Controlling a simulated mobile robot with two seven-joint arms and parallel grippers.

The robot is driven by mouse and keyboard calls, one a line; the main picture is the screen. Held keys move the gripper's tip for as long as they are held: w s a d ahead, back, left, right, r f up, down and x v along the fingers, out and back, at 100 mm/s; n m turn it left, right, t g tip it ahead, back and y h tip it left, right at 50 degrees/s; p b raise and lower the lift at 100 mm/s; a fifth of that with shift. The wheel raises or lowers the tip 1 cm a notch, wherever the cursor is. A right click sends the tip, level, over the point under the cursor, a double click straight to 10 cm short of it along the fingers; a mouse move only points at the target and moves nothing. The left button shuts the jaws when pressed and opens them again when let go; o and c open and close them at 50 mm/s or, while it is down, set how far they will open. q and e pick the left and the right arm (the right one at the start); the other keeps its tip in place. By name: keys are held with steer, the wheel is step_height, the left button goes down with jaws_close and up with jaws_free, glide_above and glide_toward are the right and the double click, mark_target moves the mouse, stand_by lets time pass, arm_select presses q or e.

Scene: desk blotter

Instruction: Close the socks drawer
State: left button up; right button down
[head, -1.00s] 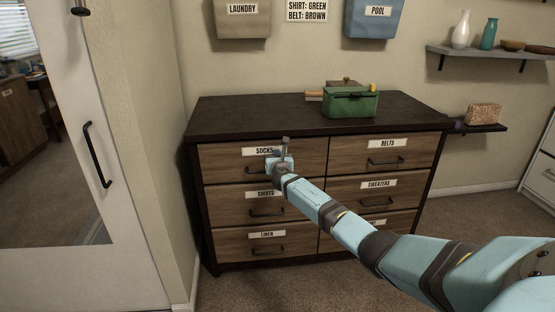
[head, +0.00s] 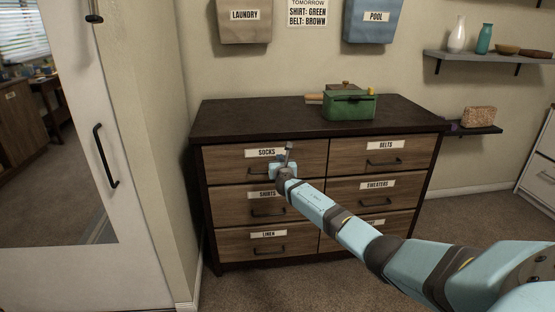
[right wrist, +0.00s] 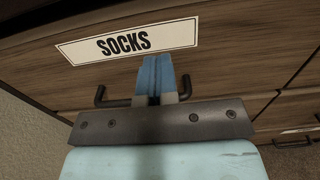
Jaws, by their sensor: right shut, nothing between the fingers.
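The socks drawer (head: 228,163) is the top left drawer of a dark wooden dresser. In the head view its front looks about level with the drawers around it; a small gap cannot be ruled out. Its white SOCKS label (right wrist: 130,42) fills the upper part of the right wrist view. My right gripper (head: 274,164) is at the drawer's front, just below the label, partly hidden by its own wrist. In the right wrist view its blue fingers (right wrist: 156,76) are together and empty, in front of the dark handle (right wrist: 102,97). Contact cannot be told. My left gripper is not in view.
The shirts drawer (head: 230,205) and linen drawer (head: 228,246) are below, and the belts drawer (head: 350,158) is to the right; all look shut. A green box (head: 347,106) stands on the dresser top (head: 235,117). A white door (head: 75,180) is at left.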

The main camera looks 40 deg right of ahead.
arm_select(q)
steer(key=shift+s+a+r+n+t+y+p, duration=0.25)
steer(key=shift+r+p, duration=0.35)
steer(key=shift+p, duration=0.65)
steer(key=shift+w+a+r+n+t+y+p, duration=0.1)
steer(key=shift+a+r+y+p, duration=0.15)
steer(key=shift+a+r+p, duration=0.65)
arm_select(e)
steer(key=v, duration=1)
steer(key=shift+s+a+f+p, duration=0.2)
steer(key=shift+f+p, duration=0.05)
steer(key=shift+p, duration=0.05)
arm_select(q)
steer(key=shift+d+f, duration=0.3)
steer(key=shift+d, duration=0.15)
